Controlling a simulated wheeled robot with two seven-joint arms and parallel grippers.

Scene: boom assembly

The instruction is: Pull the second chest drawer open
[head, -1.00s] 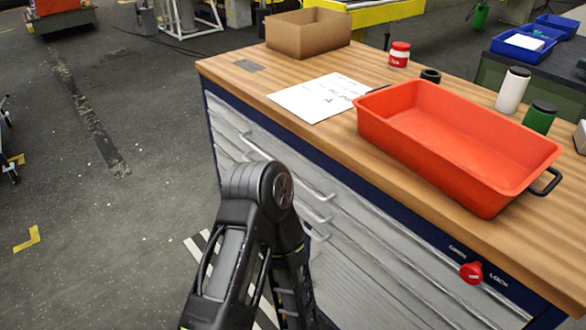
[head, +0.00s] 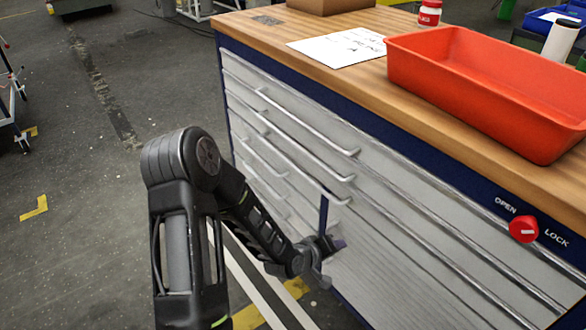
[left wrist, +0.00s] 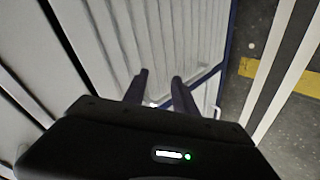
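The grey drawer chest (head: 400,235) stands on the right under a wooden top, with several drawers that look shut. The second drawer's bar handle (head: 312,156) lies below the top drawer's handle (head: 310,122). My left gripper (head: 331,222) is in front of the chest's lower front, below the second handle and near the lower handle ends. In the left wrist view my left gripper (left wrist: 160,78) has two dark fingers apart, with a ribbed pale chest front beyond and no handle clearly between them. My right gripper is in neither view.
A red knob (head: 523,229) marked OPEN and LOCK sits on the chest's blue frame. On the worktop (head: 375,88) are an orange tray (head: 480,90), a paper sheet (head: 338,47) and a red-capped jar (head: 429,13). The floor to the left is mostly clear.

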